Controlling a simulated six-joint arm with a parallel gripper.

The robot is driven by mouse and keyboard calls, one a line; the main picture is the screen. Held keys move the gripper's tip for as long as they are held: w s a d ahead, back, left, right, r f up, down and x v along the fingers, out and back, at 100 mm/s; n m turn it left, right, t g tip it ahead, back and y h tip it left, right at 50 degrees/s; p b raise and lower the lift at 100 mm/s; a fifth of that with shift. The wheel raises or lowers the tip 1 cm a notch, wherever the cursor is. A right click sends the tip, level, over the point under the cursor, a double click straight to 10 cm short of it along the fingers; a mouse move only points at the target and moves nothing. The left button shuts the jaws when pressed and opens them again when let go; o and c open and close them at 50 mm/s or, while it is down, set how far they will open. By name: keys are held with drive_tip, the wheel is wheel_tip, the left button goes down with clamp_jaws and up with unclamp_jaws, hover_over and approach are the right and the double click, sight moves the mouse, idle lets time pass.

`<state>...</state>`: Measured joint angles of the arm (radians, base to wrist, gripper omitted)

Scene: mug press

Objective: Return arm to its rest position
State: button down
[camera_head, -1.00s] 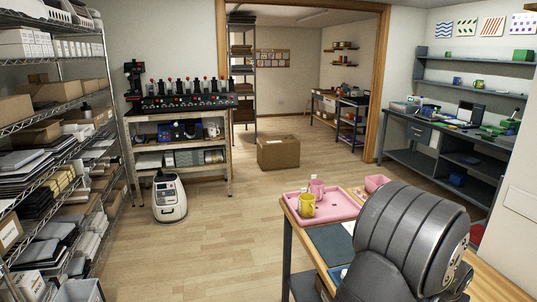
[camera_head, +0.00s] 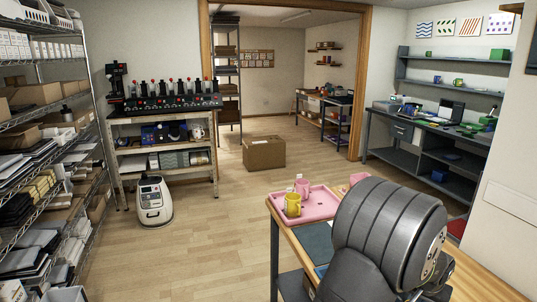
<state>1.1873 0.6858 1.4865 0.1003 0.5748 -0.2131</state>
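My arm shows only as a large dark grey, rounded link at the bottom right of the head view. It stands in front of the right part of a wooden-topped table (camera_head: 281,222). My gripper is not visible in this view, so I cannot see whether it is open or holds anything. A pink tray (camera_head: 318,210) lies on the table. A yellow mug (camera_head: 292,206) and a pink mug (camera_head: 303,188) stand on the tray. A pink container (camera_head: 358,178) behind the arm is partly hidden.
A cardboard box (camera_head: 264,153) sits on the floor near the doorway. A white wheeled unit (camera_head: 154,203) stands before the press bench (camera_head: 160,117). Metal shelving (camera_head: 50,140) lines the left side. A grey workbench (camera_head: 440,150) stands at the right wall. The middle floor is clear.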

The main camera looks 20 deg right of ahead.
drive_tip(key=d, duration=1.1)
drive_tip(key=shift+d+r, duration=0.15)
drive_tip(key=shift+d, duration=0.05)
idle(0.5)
